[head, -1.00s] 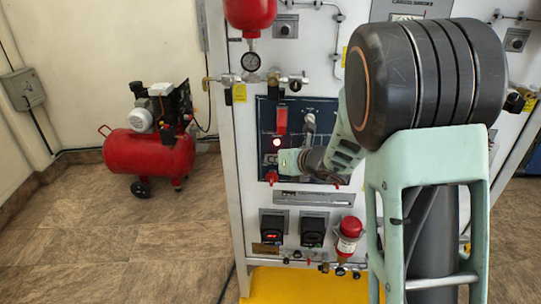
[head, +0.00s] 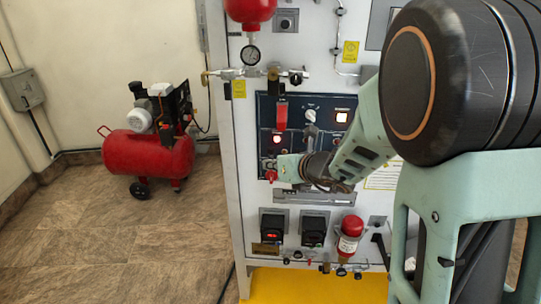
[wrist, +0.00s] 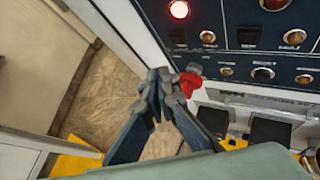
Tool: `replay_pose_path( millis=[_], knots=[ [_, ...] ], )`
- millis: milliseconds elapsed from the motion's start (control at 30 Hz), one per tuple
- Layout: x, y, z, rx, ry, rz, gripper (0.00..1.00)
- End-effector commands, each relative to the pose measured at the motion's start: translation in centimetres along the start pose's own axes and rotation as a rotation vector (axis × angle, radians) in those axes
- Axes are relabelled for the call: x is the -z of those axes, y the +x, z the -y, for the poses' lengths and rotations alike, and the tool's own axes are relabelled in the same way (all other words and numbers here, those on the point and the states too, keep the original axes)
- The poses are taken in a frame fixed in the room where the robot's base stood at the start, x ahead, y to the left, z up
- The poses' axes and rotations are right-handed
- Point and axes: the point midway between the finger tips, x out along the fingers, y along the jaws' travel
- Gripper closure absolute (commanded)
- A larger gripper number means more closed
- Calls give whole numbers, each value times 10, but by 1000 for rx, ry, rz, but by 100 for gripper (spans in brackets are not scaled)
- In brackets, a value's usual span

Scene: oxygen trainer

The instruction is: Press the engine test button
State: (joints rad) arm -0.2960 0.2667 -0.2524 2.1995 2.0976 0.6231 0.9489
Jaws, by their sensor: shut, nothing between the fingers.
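The dark blue control panel (head: 263,112) is on the front of the white trainer cabinet. In the wrist view the panel (wrist: 215,55) fills the upper right, with several round buttons and a lit red lamp (wrist: 179,9). A label that seems to read TEST sits under a dark square (wrist: 249,35); I cannot tell surely which button is the engine test. My gripper (wrist: 165,76) is shut and empty, just left of the panel's lower edge. A red knob (wrist: 190,82) is beside or behind its fingertips; contact cannot be told. In the head view my wrist hides part of the panel.
A red knob (head: 270,176) sits at the panel's lower left, close to my wrist. Gauges and piping run above the panel. A red compressor (head: 150,152) stands left on open floor.

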Motion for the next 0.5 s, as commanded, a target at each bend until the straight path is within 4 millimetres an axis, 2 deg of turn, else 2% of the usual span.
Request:
replay_pose_path(
  millis=[233,500],
  knots=[
    [11,-14,-10,-1,-1,2,100],
    [11,-16,-12,0,-1,0,100]
  ],
)
